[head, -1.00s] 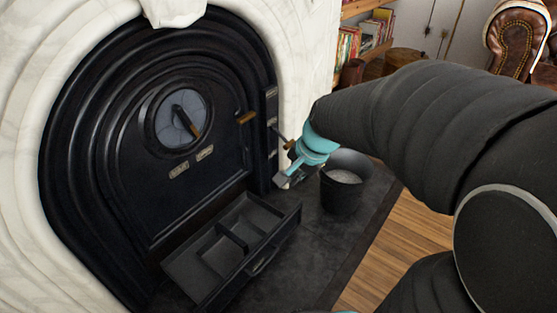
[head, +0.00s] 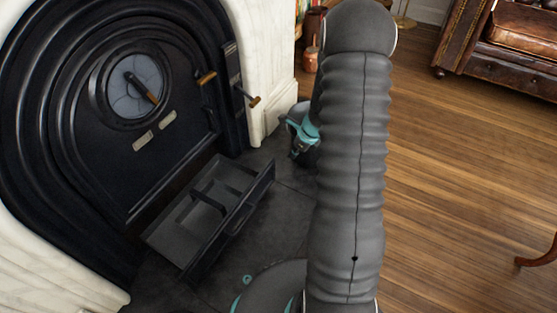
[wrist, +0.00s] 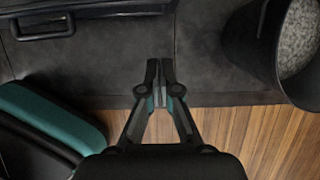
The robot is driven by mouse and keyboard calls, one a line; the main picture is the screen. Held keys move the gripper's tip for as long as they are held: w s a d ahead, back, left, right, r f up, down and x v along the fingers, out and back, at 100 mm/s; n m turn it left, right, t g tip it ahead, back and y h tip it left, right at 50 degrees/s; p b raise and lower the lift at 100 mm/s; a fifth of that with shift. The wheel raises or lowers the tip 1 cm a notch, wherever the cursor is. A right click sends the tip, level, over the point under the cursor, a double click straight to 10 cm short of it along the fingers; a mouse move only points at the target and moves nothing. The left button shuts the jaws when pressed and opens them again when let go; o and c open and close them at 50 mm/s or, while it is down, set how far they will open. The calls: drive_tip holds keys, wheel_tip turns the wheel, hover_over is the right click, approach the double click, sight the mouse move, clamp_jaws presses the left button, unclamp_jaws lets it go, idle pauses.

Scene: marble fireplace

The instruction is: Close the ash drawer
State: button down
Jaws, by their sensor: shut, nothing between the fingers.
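The ash drawer (head: 189,249) is a black, divided tray pulled out at the foot of the black stove front (head: 75,155). Its front panel has a bar handle (head: 238,218), which also shows at the top left of the wrist view (wrist: 42,25). My gripper (head: 296,152) is to the right of the drawer, apart from it, above the dark hearth. In the wrist view my gripper (wrist: 160,65) is shut and empty, its fingertips together over the hearth slab.
A dark bucket (wrist: 262,45) with grey, grainy contents stands right of my gripper. A wooden-handled lever (head: 253,100) sticks out of the stove's right side. The dark hearth (head: 278,200) before the drawer is clear; wooden floor (head: 450,170) lies to the right.

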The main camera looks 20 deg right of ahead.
drive_tip(key=w+a+f+b, duration=0.2)
drive_tip(key=w+a+f, duration=0.2)
drive_tip(key=f, duration=0.5)
drive_tip(key=shift+w+a+f+b, duration=0.15)
drive_tip(key=shift+w+a+b, duration=0.2)
drive_tip(key=shift+w, duration=0.75)
